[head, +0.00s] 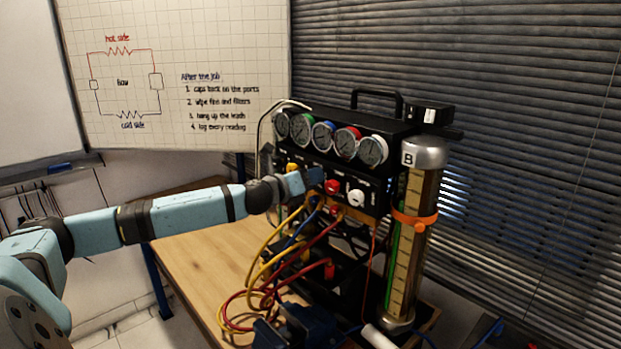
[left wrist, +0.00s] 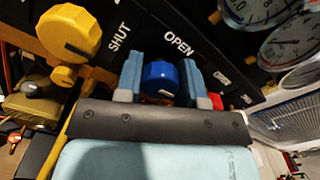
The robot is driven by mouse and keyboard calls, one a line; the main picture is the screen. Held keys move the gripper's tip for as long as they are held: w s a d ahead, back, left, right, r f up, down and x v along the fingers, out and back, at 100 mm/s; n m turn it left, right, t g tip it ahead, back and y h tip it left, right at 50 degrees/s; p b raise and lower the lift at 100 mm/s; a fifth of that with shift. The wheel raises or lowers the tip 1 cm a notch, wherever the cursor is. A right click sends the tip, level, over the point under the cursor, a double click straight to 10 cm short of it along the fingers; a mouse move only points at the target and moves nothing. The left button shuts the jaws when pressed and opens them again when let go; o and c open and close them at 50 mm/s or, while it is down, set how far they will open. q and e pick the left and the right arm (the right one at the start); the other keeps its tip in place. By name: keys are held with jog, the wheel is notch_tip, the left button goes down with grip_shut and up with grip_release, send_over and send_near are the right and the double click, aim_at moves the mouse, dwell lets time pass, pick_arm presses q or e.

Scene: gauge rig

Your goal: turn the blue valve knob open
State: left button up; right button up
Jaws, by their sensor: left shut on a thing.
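The blue valve knob (left wrist: 160,75) sits between the two fingers of my left gripper (left wrist: 161,84) in the left wrist view. The fingers are shut on it, one on each side. A short pale mark shows on the knob's rim. The printed words SHUT and OPEN are on the black panel beside it. In the head view my left gripper (head: 303,181) is at the front panel of the gauge rig (head: 390,133), and it hides the blue knob there. My right gripper is not in view.
A yellow knob (left wrist: 69,32) is beside the blue one; a red knob (head: 332,187) and a white knob (head: 355,197) are to the right. Coloured hoses (head: 262,262) hang below. A cylinder (head: 408,245) with an orange strap stands at right. The wooden tabletop (head: 190,262) is clear at left.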

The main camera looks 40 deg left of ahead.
pick_arm(q)
jog(key=n+p, duration=0.1)
jog(key=n, duration=0.4)
jog(key=n+p, duration=0.1)
jog(key=n, duration=0.2)
jog(key=shift+n, duration=0.3)
jog(key=n+p, duration=0.2)
jog(key=n, duration=0.2)
jog(key=shift+r, duration=0.1)
jog(key=n+p, duration=0.1)
jog(key=n, duration=0.1)
jog(key=shift+n, duration=0.4)
jog(key=shift+n+p, duration=0.65)
jog(key=shift+n, duration=0.55)
jog(key=o, duration=0.9)
jog(key=shift+f, duration=0.2)
